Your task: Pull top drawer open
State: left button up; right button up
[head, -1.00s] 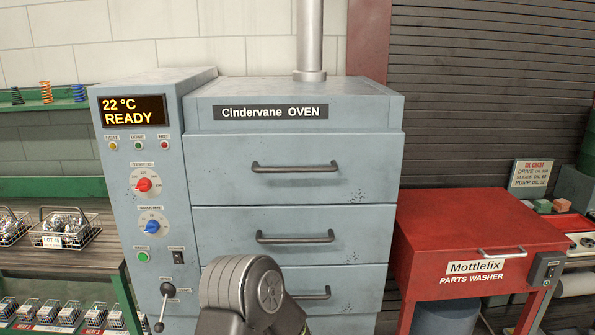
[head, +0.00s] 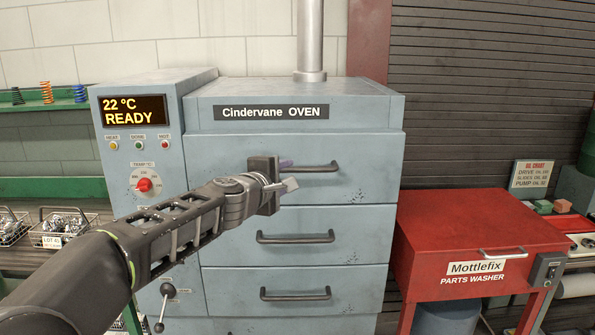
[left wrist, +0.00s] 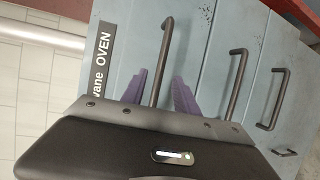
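The top drawer (head: 220,170) of the blue-grey oven is shut, flush with the front. Its dark bar handle (head: 320,168) runs level across it, with the left end hidden behind my gripper. My left gripper (head: 288,174) is at the left part of this handle. In the left wrist view, its two purple fingers (left wrist: 160,88) are spread apart, and the top handle (left wrist: 165,50) runs down between them. The fingers do not visibly touch the bar. I cannot tell how deep the bar lies between them. My right gripper is in neither view.
Below are the second drawer's handle (head: 296,238) and the third drawer's handle (head: 296,294). A control panel with a red knob (head: 144,185) and a lever (head: 162,305) stands left. A red parts washer (head: 470,235) stands right. The space before the oven's right side is clear.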

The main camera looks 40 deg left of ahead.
aim_at(296, 170)
pick_arm(q)
jog(key=x, duration=0.8)
jog(key=shift+b, duration=0.35)
jog(key=shift+c, duration=0.4)
grip_shut()
dwell(0.7)
